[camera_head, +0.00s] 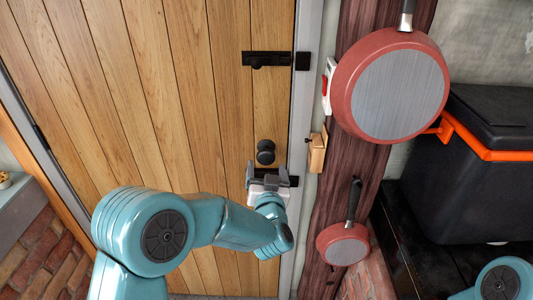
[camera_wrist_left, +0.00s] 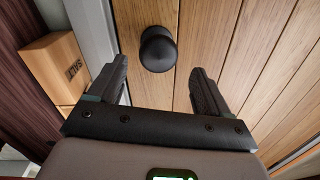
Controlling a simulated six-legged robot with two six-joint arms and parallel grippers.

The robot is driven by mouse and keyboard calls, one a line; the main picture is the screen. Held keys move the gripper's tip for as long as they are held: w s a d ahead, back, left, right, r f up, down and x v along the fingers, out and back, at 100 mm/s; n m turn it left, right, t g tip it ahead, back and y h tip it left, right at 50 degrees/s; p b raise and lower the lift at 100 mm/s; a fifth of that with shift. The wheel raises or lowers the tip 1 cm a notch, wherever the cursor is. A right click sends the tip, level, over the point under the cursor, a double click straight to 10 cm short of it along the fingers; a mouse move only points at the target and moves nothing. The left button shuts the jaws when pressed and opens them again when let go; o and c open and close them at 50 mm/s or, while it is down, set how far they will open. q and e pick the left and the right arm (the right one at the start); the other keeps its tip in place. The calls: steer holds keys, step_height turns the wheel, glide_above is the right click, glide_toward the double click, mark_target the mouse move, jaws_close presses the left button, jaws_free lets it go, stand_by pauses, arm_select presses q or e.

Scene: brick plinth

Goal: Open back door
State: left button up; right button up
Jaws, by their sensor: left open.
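The back door (camera_head: 180,90) is made of vertical wooden planks and stands shut against its light frame. A round black knob (camera_head: 265,152) sits near the door's right edge; it also shows in the left wrist view (camera_wrist_left: 157,49). My left gripper (camera_head: 266,172) is open and empty, just below the knob in the head view. In the wrist view the knob lies ahead, between the directions of the two fingers (camera_wrist_left: 158,72), and nothing is gripped. A black bolt (camera_head: 266,59) is mounted above the knob. A second black fitting (camera_head: 291,181) is partly hidden behind my gripper. My right gripper is out of view.
A dark wooden post (camera_head: 350,105) stands right of the door, with a large red pan (camera_head: 400,85) and a small one (camera_head: 343,244) hanging there. A small wooden box (camera_head: 317,154) is close to the knob. A black case (camera_head: 470,175) is at right.

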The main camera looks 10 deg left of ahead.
mark_target(266, 160)
arm_select(q)
steer(key=p+x, duration=0.1)
steer(key=x, duration=0.5)
steer(key=shift+d+f, duration=0.1)
steer(key=shift+d, duration=0.05)
steer(key=c, duration=1.4)
steer(key=shift+c, duration=0.2)
